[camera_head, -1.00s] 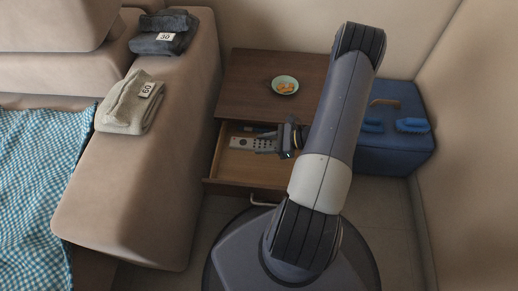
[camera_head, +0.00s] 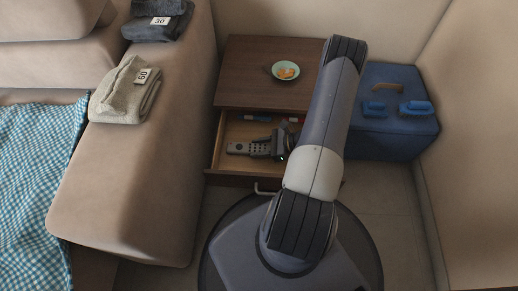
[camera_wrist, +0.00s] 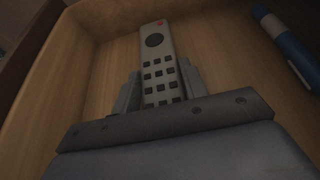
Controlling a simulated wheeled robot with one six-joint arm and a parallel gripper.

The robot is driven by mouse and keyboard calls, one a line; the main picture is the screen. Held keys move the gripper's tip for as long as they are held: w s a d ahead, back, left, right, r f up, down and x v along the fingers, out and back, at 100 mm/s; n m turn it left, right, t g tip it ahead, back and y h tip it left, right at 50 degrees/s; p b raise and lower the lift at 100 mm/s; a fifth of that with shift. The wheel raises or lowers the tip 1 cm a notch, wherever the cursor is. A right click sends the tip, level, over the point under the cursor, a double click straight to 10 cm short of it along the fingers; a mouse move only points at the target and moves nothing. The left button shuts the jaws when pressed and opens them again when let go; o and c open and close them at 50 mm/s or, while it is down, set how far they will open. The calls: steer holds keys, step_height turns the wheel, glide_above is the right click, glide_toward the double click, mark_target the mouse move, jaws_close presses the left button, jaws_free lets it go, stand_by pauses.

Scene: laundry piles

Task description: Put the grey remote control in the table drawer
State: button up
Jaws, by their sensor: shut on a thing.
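The grey remote control (camera_head: 238,148) has dark buttons and lies in or just above the open table drawer (camera_head: 217,162). My gripper (camera_head: 263,148) is shut on it and reaches into the drawer from the right. In the wrist view the remote (camera_wrist: 158,62) sticks out between the two fingers of my gripper (camera_wrist: 160,92), its red button at the far end. The drawer's wooden floor (camera_wrist: 105,62) lies beneath it. I cannot tell whether the remote touches that floor.
Markers lie at the back of the drawer, one blue and white (camera_wrist: 285,45). A bowl (camera_head: 286,71) with orange pieces stands on the table top (camera_head: 245,75). The sofa arm (camera_head: 165,165) is to the left, a blue box (camera_head: 390,140) to the right.

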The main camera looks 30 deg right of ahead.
steer(key=shift+f, duration=0.2)
steer(key=o, duration=1)
steer(key=shift+r, duration=0.1)
steer(key=shift+r, duration=0.1)
steer(key=shift+s+d+r, duration=0.1)
steer(key=shift+d+r, duration=0.05)
steer(key=shift+r, duration=0.05)
steer(key=p+v, duration=0.3)
steer(key=v, duration=0.8)
steer(key=shift+s+d, duration=0.2)
steer(key=shift+d, duration=0.05)
